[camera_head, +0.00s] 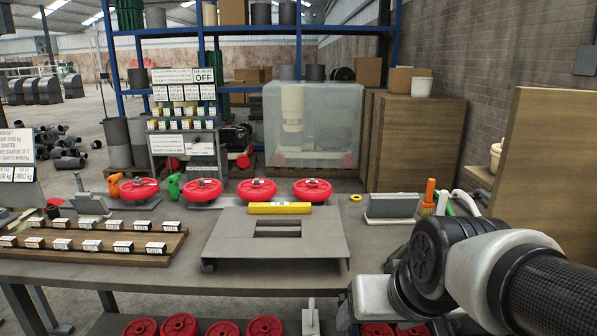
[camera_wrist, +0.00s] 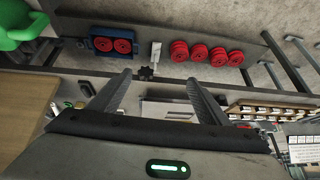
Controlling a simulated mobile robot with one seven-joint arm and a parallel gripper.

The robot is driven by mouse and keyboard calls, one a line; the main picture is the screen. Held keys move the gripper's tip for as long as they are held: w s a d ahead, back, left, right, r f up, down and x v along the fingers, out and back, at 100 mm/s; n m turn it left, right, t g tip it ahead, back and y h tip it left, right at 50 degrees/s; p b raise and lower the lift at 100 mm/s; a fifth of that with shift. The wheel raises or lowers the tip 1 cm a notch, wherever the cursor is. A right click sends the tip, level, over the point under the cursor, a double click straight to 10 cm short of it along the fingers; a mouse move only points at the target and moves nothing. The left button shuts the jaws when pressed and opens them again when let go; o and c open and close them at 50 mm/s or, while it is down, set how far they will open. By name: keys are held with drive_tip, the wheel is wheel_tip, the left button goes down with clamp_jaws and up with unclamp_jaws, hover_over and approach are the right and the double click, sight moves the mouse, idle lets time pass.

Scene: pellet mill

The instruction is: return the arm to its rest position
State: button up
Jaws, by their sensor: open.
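My gripper (camera_wrist: 160,77) is in the wrist view with its two dark fingers spread apart and nothing between them. The wrist view is turned over and looks across the workbench and its lower shelf. In the head view my arm reaches in from the right edge, bent at the lower right in front of the bench; the fingers are not visible there. The workbench (camera_head: 180,262) carries a grey stand (camera_head: 270,225) with a slot and a yellow bar (camera_head: 280,208) on its back edge.
Red wheels (camera_head: 312,189) stand along the bench's back. Small labelled blocks sit on wooden racks (camera_head: 95,246) at left. A grey holder (camera_head: 392,206) and a brown panel (camera_head: 545,160) are at right. More red wheels (camera_wrist: 115,45) lie on the lower shelf.

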drive_tip(key=s+d+r+p, duration=0.1)
drive_tip(key=s+d+r, duration=0.1)
drive_tip(key=s+r, duration=0.3)
wheel_tip(320, 180, up, 13)
drive_tip(key=p, duration=1.4)
drive_tip(key=shift+s+g+h, duration=0.3)
drive_tip(key=shift+s+h, duration=0.1)
drive_tip(key=shift+w, duration=0.1)
